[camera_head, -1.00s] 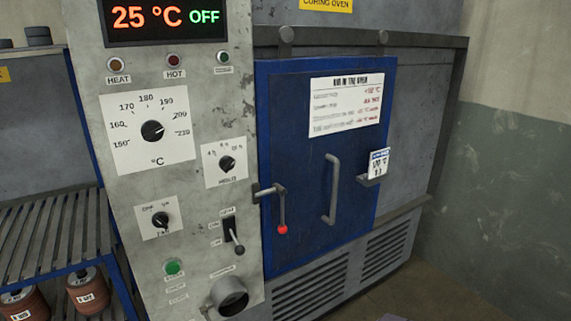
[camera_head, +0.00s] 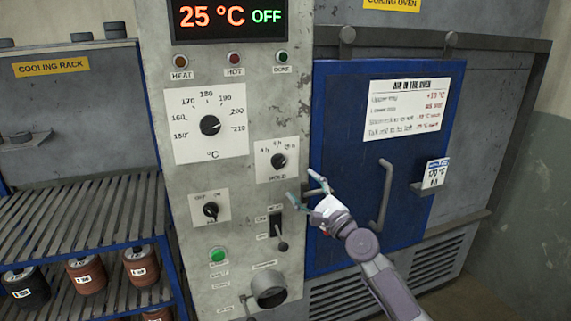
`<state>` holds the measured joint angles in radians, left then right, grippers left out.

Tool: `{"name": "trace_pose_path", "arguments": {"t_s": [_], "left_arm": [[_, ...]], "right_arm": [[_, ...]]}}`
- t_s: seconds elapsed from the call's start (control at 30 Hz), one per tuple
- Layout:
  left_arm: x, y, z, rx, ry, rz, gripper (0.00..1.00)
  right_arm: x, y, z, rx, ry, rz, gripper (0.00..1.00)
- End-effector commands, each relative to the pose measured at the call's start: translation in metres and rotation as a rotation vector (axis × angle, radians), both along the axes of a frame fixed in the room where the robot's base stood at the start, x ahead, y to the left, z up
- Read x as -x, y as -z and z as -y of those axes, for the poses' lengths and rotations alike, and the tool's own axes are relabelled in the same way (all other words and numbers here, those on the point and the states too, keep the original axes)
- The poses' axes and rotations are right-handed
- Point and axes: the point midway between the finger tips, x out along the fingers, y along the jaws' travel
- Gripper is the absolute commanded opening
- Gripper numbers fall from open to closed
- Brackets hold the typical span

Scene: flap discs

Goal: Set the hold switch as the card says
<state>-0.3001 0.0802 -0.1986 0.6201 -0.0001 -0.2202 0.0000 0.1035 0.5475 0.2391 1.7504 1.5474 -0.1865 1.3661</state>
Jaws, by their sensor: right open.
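The hold switch (camera_head: 278,161) is a small black knob on a white plate marked HOLD, on the grey control panel. Hour marks stand around it; its exact setting is too small to tell. The card (camera_head: 436,172) is small and white with a blue top, in a holder on the blue oven door. It seems to read 170 °C, with a smaller line below that I cannot read. My right gripper (camera_head: 304,188) is open and empty, below and right of the hold switch, in front of the panel's right edge. It partly hides the door latch. My left gripper is out of view.
The temperature dial (camera_head: 210,125) is up left of the hold switch, a smaller knob (camera_head: 211,210) lower left, and a lever switch (camera_head: 281,238) below. The door handle (camera_head: 384,195) sticks out at right. A cooling rack (camera_head: 80,215) stands left.

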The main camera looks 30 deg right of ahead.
Motion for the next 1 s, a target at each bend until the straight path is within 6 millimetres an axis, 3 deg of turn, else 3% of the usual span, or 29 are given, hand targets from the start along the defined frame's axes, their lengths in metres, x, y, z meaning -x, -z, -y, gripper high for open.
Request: {"name": "trace_pose_path", "arguments": {"t_s": [0.2, 0.4, 0.6, 0.87, 1.0], "left_arm": [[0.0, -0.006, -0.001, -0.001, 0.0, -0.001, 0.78], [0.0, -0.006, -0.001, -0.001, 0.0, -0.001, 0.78], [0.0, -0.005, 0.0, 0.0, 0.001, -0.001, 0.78], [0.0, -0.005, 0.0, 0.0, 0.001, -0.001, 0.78], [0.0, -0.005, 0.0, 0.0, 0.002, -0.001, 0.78]], "right_arm": [[-0.047, -0.015, -0.002, -0.001, 0.0, 0.002, 0.7], [-0.077, -0.021, -0.004, 0.001, 0.001, -0.001, 0.7], [-0.09, -0.024, -0.005, 0.002, 0.001, -0.001, 0.7], [-0.091, -0.025, -0.005, 0.002, 0.0, -0.002, 0.7], [-0.091, -0.025, -0.005, 0.002, 0.0, -0.002, 0.5]]}}
